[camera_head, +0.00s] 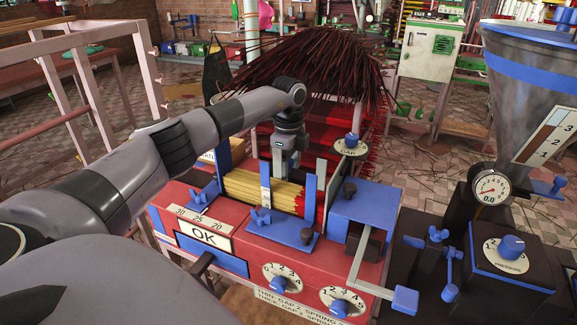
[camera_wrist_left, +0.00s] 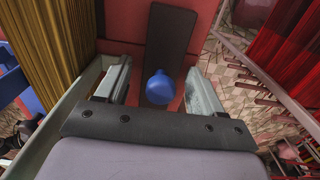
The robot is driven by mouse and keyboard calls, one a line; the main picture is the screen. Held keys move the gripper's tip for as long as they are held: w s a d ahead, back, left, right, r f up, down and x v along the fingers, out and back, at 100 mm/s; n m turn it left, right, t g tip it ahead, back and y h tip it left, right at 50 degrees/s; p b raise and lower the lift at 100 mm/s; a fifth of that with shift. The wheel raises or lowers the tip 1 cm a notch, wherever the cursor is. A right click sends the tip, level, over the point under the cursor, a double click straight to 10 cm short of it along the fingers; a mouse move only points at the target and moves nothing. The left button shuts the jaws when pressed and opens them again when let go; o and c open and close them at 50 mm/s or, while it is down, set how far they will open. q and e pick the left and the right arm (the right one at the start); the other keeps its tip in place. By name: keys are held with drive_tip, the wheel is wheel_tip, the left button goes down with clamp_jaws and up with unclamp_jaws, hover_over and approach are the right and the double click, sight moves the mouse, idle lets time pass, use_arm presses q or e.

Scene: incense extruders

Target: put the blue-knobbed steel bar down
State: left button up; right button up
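A blue knob (camera_wrist_left: 161,88) shows in the left wrist view, on or above a dark flat strip (camera_wrist_left: 165,45). I take it for the knob of the steel bar; I cannot tell how much of the strip is the bar. My left gripper (camera_wrist_left: 160,70) has its fingers apart on either side of the knob, with gaps visible. In the head view my left gripper (camera_head: 284,160) points down just behind the bundle of yellow sticks (camera_head: 262,190) on the red machine (camera_head: 215,220); the knob is hidden there. My right gripper is not in view.
Blue uprights (camera_head: 309,195) flank the sticks. A "GAP" dial (camera_head: 351,146) and a blue box (camera_head: 366,205) stand to the right. A large funnel (camera_head: 530,80) and pressure gauge (camera_head: 490,187) are farther right. Dark red incense sticks (camera_head: 315,65) hang behind.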

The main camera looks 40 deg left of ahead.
use_arm(q)
wheel_tip(320, 180, up, 12)
drive_tip(key=shift+r, duration=0.15)
idle(0.4)
drive_tip(key=shift+d, duration=0.1)
idle(0.3)
